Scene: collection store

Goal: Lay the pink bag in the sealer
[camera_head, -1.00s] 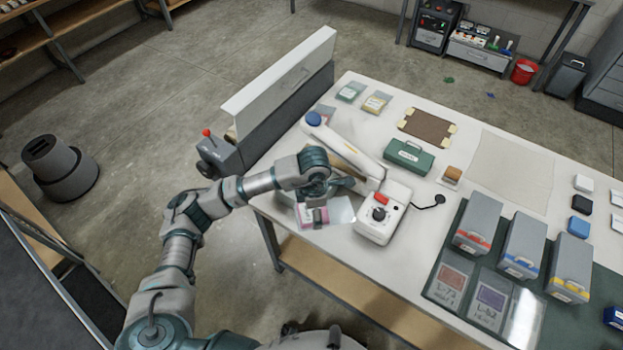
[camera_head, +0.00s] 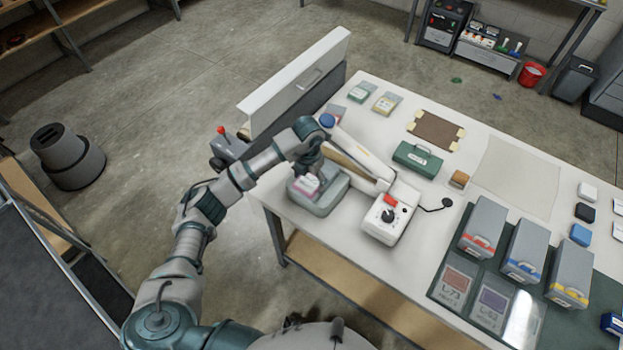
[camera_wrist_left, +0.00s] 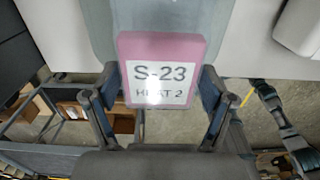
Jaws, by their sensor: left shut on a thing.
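The pink bag (camera_head: 308,187) shows in the head view below my left gripper (camera_head: 314,174). In the left wrist view, its pink block (camera_wrist_left: 165,48) has a white label reading S-23 HEAT 2 and sits between the fingers. My left gripper is shut on the bag. A rounded grey-green shape (camera_head: 322,204) surrounds the pink part; I cannot tell whether it is the bag's body or something beneath. The sealer (camera_head: 384,228), white with a red button and dark knob, stands right of the bag, its long arm reaching back left.
A white panel (camera_head: 290,85) on a grey unit stands along the table's left end. A green case (camera_head: 418,158), a brown board (camera_head: 437,130) and grey boxes (camera_head: 482,229) stand on the white table (camera_head: 350,253). The front-left table strip is clear.

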